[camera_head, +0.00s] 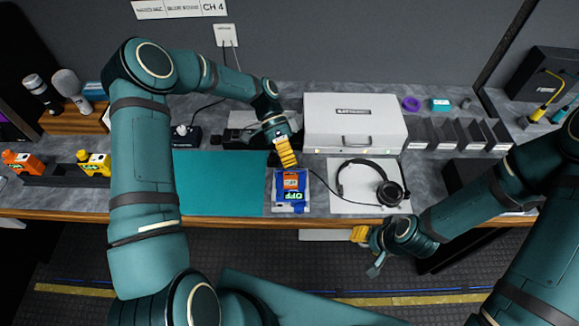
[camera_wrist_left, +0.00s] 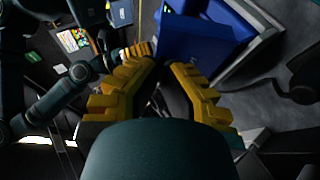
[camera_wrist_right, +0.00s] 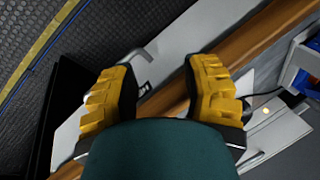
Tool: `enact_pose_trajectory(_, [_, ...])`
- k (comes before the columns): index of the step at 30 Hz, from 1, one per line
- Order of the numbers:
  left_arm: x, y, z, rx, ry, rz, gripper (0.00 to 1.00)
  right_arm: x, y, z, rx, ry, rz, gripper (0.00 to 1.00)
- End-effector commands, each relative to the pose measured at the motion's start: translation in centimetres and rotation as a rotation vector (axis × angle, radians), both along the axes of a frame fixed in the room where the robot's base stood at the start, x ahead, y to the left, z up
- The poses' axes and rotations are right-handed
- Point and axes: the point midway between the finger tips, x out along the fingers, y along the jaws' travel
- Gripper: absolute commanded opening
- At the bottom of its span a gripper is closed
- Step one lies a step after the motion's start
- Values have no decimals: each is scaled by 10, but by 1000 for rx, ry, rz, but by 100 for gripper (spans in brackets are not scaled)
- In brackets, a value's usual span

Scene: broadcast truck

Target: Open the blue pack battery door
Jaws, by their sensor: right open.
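The blue pack (camera_head: 299,203) with an orange label and a green-white "OFF" marking is near the table's front edge. My left gripper (camera_head: 288,160) is just behind its far end in the head view. The left wrist view shows the blue pack (camera_wrist_left: 205,45) beyond the left fingertips (camera_wrist_left: 163,63), which are close together with nothing seen between them; contact is unclear. I cannot make out the battery door's state. My right gripper (camera_head: 366,246) is open and empty in front of the table edge; its fingers (camera_wrist_right: 163,80) also show in the right wrist view.
Headphones (camera_head: 341,180) lie on a white sheet (camera_head: 350,205) right of the pack. A light case (camera_head: 352,112) stands behind them. A clear teal mat (camera_head: 218,185) is to the left. Orange (camera_head: 22,162) and yellow (camera_head: 95,164) packs stand in a dark holder at far left.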

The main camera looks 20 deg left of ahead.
Motion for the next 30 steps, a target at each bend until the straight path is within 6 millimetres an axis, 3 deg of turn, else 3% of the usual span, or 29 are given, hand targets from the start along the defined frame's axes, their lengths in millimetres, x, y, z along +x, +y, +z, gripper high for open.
enact_pose_trajectory(15, [23,6,-3,-110,381,1,0,-3,2,-42,-4,9,6,47])
enact_pose_trajectory(30, [29,8,-1,-139,489,0,0,-7,3,-52,-1,19,14,47])
